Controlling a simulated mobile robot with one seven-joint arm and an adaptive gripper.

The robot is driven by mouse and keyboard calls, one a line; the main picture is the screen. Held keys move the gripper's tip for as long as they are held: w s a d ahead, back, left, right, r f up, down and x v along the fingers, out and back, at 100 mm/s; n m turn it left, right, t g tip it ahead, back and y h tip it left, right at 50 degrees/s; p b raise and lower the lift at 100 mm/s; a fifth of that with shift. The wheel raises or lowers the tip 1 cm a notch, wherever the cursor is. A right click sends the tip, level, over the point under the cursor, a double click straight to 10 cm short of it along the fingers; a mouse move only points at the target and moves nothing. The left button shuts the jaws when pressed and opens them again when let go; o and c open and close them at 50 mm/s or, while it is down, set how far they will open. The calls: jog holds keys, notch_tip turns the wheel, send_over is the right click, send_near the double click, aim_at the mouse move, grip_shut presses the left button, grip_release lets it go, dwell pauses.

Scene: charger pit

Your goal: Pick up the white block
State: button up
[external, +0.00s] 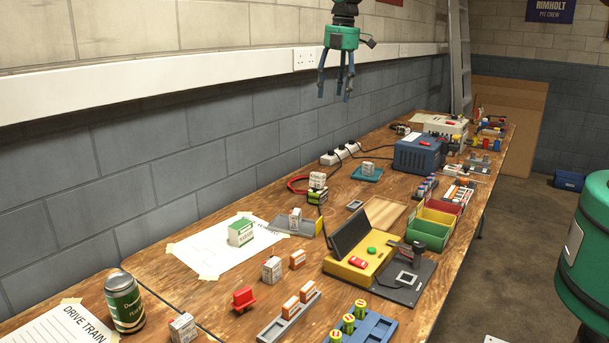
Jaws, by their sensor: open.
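My gripper (334,92) hangs at the top centre, high above the bench, with its blue-grey fingers spread open and empty. Several small white blocks with printed labels are in view. One white block (183,328) is at the front left and another (271,269) stands on bare wood near the middle. A third white block (295,219) is on a grey tray. Others are farther back, one (317,180) on top of a yellow-green item and one (367,168) on a teal pad. I cannot tell which of them the task means.
The wooden bench (215,291) is crowded. A green can (124,304) stands front left, and a yellow case (358,272) with a raised dark lid is at centre right. Red and green bins (430,232) and a blue box (419,153) stand behind. The wall runs along the left.

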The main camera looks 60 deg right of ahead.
aim_at(317, 173)
jog(key=w+d+f+n, duration=0.1)
jog(key=w+f+n, duration=0.1)
jog(key=f, duration=0.6)
jog(key=w+d+f+n+g+p, duration=0.1)
jog(key=w+f+n, duration=0.1)
jog(key=w+f, duration=0.3)
notch_tip(317, 173, down, 4)
jog(key=shift+w+d+f, duration=0.1)
jog(key=shift+w+d, duration=0.1)
jog(key=shift+d, duration=0.15)
jog(key=shift+f, duration=0.1)
jog(key=shift+f, duration=4.2)
jog(key=shift+w+a+f+b, duration=0.15)
jog(key=shift+f+b, duration=0.2)
jog(key=shift+f, duration=2.25)
